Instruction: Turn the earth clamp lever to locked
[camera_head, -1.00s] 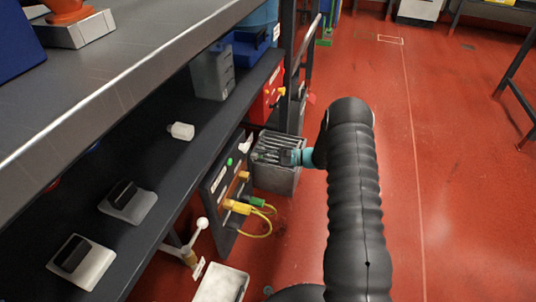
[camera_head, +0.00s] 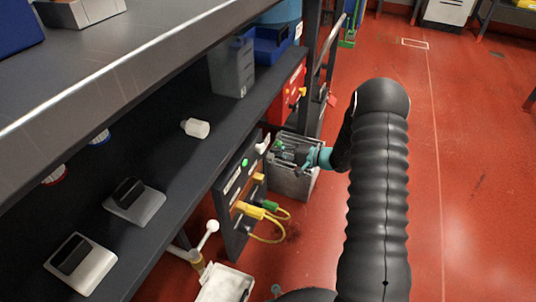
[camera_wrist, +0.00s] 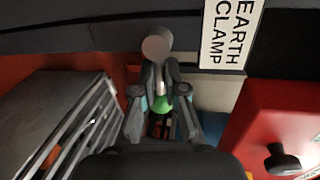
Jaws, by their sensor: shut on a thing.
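The earth clamp lever has a round grey knob (camera_wrist: 157,44) and a pale shaft, seen in the wrist view just left of the white EARTH CLAMP label (camera_wrist: 232,33). My gripper (camera_wrist: 159,70) is shut on the lever just below the knob, with one finger on each side. In the head view my gripper (camera_head: 284,150) reaches left toward the panel (camera_head: 237,190), next to a pale lever-like part (camera_head: 263,143). The lever's pivot is hidden behind my fingers, and I cannot tell its locked or unlocked marks.
A grey slatted box (camera_head: 292,182) stands below my gripper, right of the panel. Yellow and green plugs with a looped cable (camera_head: 265,238) stick out of the panel. A red box (camera_wrist: 275,125) with a black knob is close on the right in the wrist view. Red floor is clear at right.

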